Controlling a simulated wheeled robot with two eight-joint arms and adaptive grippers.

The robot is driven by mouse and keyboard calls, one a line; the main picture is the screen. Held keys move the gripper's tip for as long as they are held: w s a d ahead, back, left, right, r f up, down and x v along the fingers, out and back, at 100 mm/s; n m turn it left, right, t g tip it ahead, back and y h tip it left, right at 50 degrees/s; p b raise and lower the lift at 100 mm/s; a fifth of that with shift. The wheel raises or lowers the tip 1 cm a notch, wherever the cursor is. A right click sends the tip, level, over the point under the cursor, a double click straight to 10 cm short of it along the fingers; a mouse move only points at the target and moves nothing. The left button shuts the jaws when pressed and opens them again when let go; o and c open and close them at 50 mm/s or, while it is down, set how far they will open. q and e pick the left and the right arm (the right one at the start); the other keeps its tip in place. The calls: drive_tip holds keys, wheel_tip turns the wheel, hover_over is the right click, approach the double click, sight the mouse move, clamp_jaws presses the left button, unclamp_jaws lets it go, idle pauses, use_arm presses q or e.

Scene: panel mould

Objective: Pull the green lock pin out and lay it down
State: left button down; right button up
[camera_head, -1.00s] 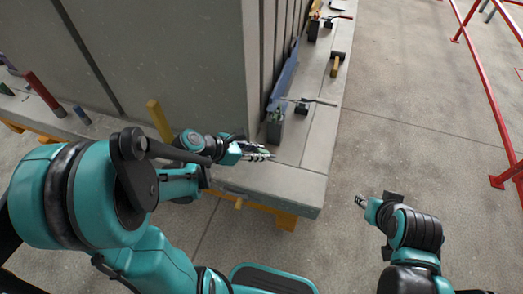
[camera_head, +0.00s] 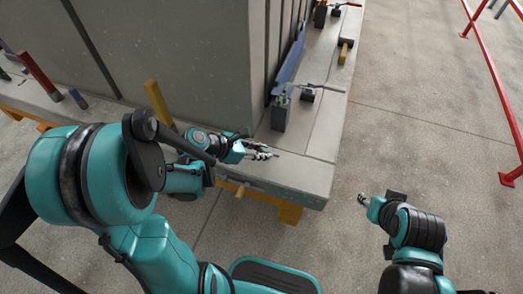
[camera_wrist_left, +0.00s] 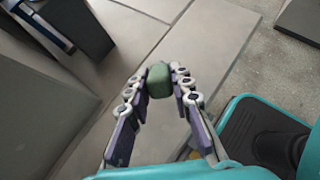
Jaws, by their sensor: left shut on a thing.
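My left gripper (camera_head: 268,154) is shut on the green lock pin. The pin shows in the left wrist view as a rounded green block (camera_wrist_left: 158,79) between the fingertips. The rest of the pin is hidden behind the fingers. In the head view the gripper is over the near end of the grey concrete ledge (camera_head: 300,172), in front of a dark grey block (camera_head: 280,117) and apart from it. I cannot tell how far above the ledge the pin is. My right gripper (camera_head: 367,201) hangs over the floor at the right, too small to tell its opening.
A tall grey panel (camera_head: 190,60) rises behind my left arm. A blue bar (camera_head: 290,62) and a yellow-headed tool (camera_head: 344,52) lie further along the ledge. A yellow post (camera_head: 158,108) stands near my left arm. Red railings (camera_head: 490,85) stand at the right. The floor between is clear.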

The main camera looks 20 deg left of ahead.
use_arm(q)
drive_tip(key=c, duration=1.3)
unclamp_jaws()
drive_tip(key=shift+o, duration=0.2)
drive_tip(key=shift+r, duration=0.1)
drive_tip(key=v, duration=1.2)
drive_tip(key=s+d+m+y, duration=0.2)
drive_tip(key=m+y, duration=0.1)
drive_tip(key=m, duration=1)
drive_tip(key=s+d+m+y, duration=0.2)
drive_tip(key=m+y, duration=0.2)
drive_tip(key=m, duration=0.9)
drive_tip(key=shift+s+d+m, duration=0.25)
drive_tip(key=shift+s+m, duration=0.05)
